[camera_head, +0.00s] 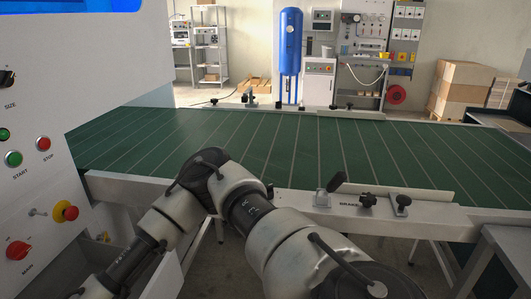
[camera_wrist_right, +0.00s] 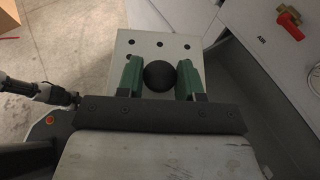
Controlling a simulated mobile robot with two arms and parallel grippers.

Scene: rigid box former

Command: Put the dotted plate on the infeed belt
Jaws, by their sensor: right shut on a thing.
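The infeed belt (camera_head: 300,150) is the wide green surface with thin pale cross lines across the middle of the head view. The dotted plate (camera_wrist_right: 126,46) is a pale plate with several dark dots and a round black knob (camera_wrist_right: 159,75), seen in the right wrist view. My right gripper (camera_wrist_right: 160,80) has its green fingers on either side of the knob and is shut on it, holding the plate. In the head view my arm bends down to the lower left, in front of the belt's near edge; the gripper and plate are hidden there. My left gripper is not in view.
A white machine panel (camera_head: 70,100) with buttons stands at the left, beside the belt. The belt's near rail (camera_head: 270,197) carries a dark lever and knobs (camera_head: 368,200). The belt surface is clear. Stacked cartons (camera_head: 465,85) stand at the back right.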

